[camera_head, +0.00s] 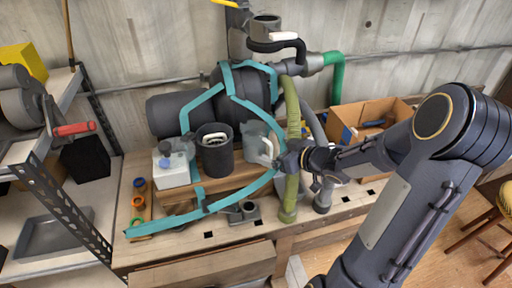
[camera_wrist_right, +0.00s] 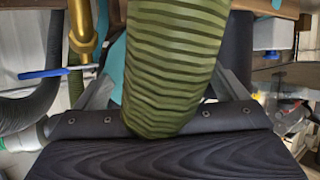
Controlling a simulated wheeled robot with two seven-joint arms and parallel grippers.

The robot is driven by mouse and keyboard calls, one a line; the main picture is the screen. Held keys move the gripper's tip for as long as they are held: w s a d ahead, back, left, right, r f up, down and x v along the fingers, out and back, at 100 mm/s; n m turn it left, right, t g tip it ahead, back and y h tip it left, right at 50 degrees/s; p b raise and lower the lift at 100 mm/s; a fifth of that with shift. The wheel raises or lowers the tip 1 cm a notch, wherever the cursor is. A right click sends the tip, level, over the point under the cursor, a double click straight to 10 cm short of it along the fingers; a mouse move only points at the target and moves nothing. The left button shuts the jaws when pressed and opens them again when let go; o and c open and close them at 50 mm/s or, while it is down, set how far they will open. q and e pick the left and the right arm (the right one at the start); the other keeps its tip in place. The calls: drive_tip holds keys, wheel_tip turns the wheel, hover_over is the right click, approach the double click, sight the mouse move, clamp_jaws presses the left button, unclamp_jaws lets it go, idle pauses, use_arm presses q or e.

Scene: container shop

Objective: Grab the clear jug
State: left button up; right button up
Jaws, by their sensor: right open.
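The clear jug (camera_head: 254,138) is a translucent grey pitcher with a pale handle. It stands on the wooden block on the bench in the head view, right of a dark cylindrical pot (camera_head: 216,158). My right gripper (camera_head: 281,161) is open beside the jug's handle side, near the green ribbed hose. In the right wrist view the hose (camera_wrist_right: 172,65) fills the middle, between the two open fingers (camera_wrist_right: 170,92), and hides what lies behind it. I cannot make out the jug there. My left gripper is not in view.
The green hose (camera_head: 292,115) and a grey hose (camera_head: 318,135) stand right of the jug. A teal strap (camera_head: 222,205) curves around the front. A white box (camera_head: 171,172) stands left of the pot. A cardboard box (camera_head: 350,112) sits at the right.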

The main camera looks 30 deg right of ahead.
sight(263, 147)
drive_tip(key=x, duration=0.6)
drive_tip(key=shift+w+a, duration=0.1)
drive_tip(key=c, duration=1.1)
drive_tip(key=shift+c, duration=0.4)
drive_tip(key=shift+r, duration=0.15)
